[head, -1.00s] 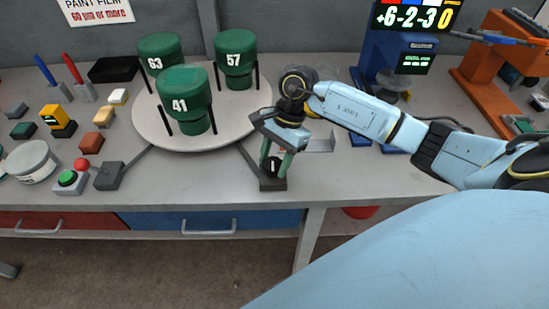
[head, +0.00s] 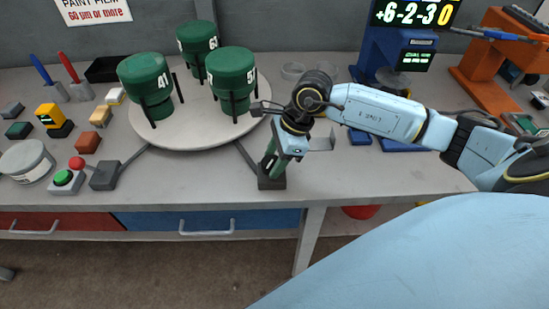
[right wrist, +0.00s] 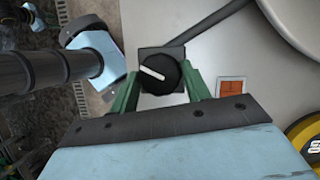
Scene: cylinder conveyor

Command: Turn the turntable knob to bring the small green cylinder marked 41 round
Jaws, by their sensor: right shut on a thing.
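The turntable (head: 190,132) is a pale round plate bearing three green cylinders in black posts. The cylinder marked 41 (head: 146,80) is at its left, its number facing right. Another cylinder (head: 232,75), with its number partly hidden by a post, stands at the front right. A third (head: 197,38), its number also partly covered, stands at the back. My right gripper (head: 271,165) is shut on the black knob (right wrist: 159,75), whose white mark is tilted in the right wrist view. The knob's base (head: 270,183) sits at the table's front edge. My left gripper is not in view.
A red and green button box (head: 67,181), a grey box (head: 105,176) and a round tin (head: 27,160) are at the left. A blue stand with a display (head: 412,55) and an orange rack (head: 495,65) are at the back right.

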